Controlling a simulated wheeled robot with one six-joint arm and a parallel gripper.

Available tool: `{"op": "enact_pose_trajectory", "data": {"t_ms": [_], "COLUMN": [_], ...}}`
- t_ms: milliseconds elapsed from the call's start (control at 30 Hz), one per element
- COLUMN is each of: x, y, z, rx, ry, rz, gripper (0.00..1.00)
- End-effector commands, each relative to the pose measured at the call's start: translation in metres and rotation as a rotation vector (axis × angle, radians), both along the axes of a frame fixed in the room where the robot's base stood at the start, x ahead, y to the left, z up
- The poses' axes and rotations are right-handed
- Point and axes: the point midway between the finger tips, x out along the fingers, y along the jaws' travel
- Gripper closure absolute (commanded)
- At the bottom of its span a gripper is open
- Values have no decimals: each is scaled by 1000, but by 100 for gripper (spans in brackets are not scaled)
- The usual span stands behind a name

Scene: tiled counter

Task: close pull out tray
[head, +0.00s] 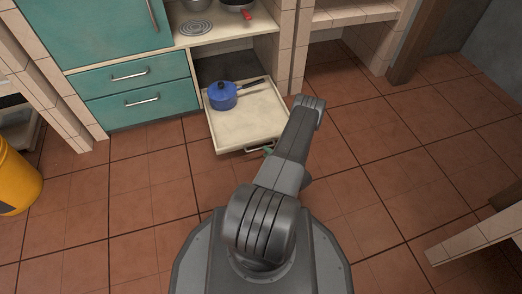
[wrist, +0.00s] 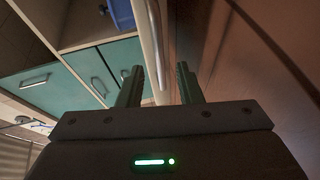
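The pull-out tray (head: 262,122) is cream and stands pulled out from the lower cabinet. A blue lidded pot (head: 222,95) with a dark handle rests on it. The tray's metal handle (head: 260,149) is on its front edge; a pale bar, likely this handle, shows in the wrist view (wrist: 158,55). My gripper (wrist: 160,78) is open, its two green fingers apart, with the bar's near end appearing between them. I cannot tell whether they touch it.
Teal drawers (head: 142,90) with metal handles are left of the tray. A tiled pillar (head: 285,45) stands right of its opening. A counter above holds a burner (head: 194,28) and pans. A yellow bin (head: 15,180) is at far left. The tiled floor (head: 130,195) before the tray is clear.

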Motion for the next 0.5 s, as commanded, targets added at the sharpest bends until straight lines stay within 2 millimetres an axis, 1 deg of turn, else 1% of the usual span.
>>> {"op": "enact_pose_trajectory", "data": {"t_ms": [33,233,333,500], "x": [7,27,33,38], "y": [7,24,29,32], "z": [-5,-8,-9,-9], "rx": [-1,0,0,0], "ry": [-2,-2,0,0], "rz": [5,3,2,0], "gripper": [68,68,68,68]}}
